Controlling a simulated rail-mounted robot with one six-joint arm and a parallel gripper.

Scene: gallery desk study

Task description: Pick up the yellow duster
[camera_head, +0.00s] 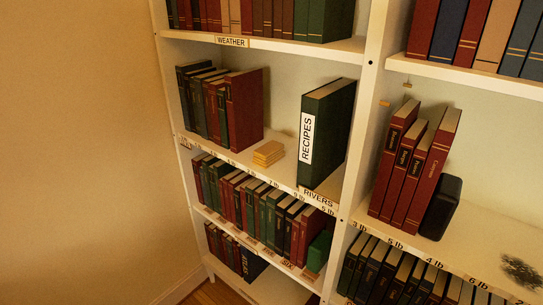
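A small yellow folded thing (268,153), which looks like the yellow duster, lies flat on the middle shelf of the left bookcase. It sits in the gap between a row of red and green books (245,105) on its left and a large dark green book marked RECIPES (335,125) on its right. Nothing covers it and it appears apart from both. My gripper is not in view.
Shelf boards above and below bound the gap, and a white upright (362,115) stands right of RECIPES. On the right shelf, red books (412,180) lean by a black block (440,207), with a dark smudge (520,270) farther right. A bare wall (75,140) is left.

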